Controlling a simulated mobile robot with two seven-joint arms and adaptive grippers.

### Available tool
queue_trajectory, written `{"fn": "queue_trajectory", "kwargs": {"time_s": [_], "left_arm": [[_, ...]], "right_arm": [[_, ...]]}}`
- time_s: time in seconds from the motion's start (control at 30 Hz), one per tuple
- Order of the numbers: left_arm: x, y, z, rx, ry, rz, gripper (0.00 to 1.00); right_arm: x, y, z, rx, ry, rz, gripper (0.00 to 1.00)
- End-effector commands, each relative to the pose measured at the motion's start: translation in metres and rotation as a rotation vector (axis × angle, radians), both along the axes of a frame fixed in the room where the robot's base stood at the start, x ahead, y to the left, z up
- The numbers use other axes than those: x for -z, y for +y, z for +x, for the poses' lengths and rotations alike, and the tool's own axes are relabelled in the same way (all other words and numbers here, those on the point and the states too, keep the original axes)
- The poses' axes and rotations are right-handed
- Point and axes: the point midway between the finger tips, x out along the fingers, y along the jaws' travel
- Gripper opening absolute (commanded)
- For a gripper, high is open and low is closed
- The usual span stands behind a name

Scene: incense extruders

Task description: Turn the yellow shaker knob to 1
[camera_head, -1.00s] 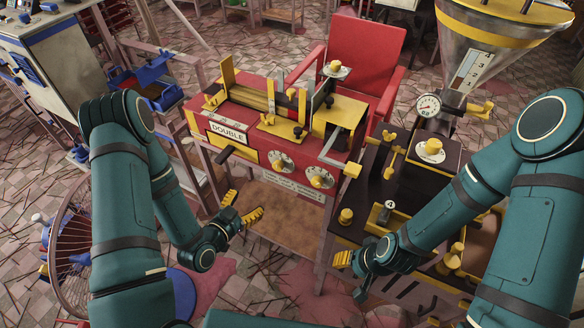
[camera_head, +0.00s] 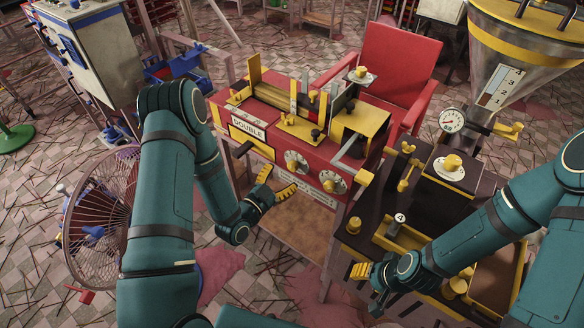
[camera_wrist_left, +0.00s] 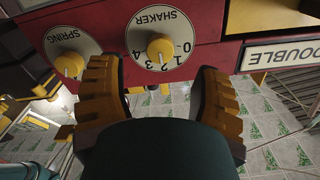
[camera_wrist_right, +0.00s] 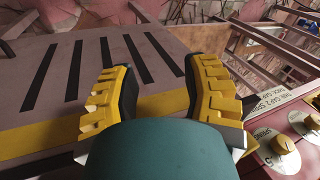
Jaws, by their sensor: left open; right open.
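The yellow shaker knob (camera_head: 292,165) sits on the left white dial of the red machine's front. In the left wrist view the shaker knob (camera_wrist_left: 160,50) is in the middle of a dial with SHAKER and 0 to 4 on it, shown upside down; its exact setting is hard to read. My left gripper (camera_head: 276,183) is open and empty, just in front of and below this dial, its fingers (camera_wrist_left: 160,95) apart with the knob beyond the gap between them. My right gripper (camera_head: 362,272) is open and empty beside the dark machine; its spread fingers show in the right wrist view (camera_wrist_right: 155,85).
The spring knob (camera_wrist_left: 70,65) is close beside the shaker dial; it is the right dial (camera_head: 333,181) in the head view. A black handle (camera_head: 243,149) sticks out near the DOUBLE label (camera_head: 247,128). The dark machine (camera_head: 440,195) with a hopper stands right.

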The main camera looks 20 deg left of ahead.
Motion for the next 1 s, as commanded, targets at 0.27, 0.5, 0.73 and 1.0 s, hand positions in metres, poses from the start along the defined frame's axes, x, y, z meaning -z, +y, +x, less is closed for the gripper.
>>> {"fn": "queue_trajectory", "kwargs": {"time_s": [0.27,0.5,0.73,1.0], "left_arm": [[0.000,-0.015,0.040,0.002,-0.002,0.001,0.65],[0.000,-0.019,0.052,0.000,0.000,0.000,0.65],[0.000,-0.019,0.052,0.000,0.000,0.000,0.65],[0.000,-0.019,0.051,0.000,0.000,0.000,0.00]], "right_arm": [[0.005,0.000,0.001,0.001,-0.003,0.000,0.47],[0.006,0.000,0.001,0.001,-0.003,0.000,0.47],[0.006,0.000,0.001,0.001,-0.003,0.000,0.47],[0.006,0.000,0.001,0.001,-0.003,0.000,0.47]]}}
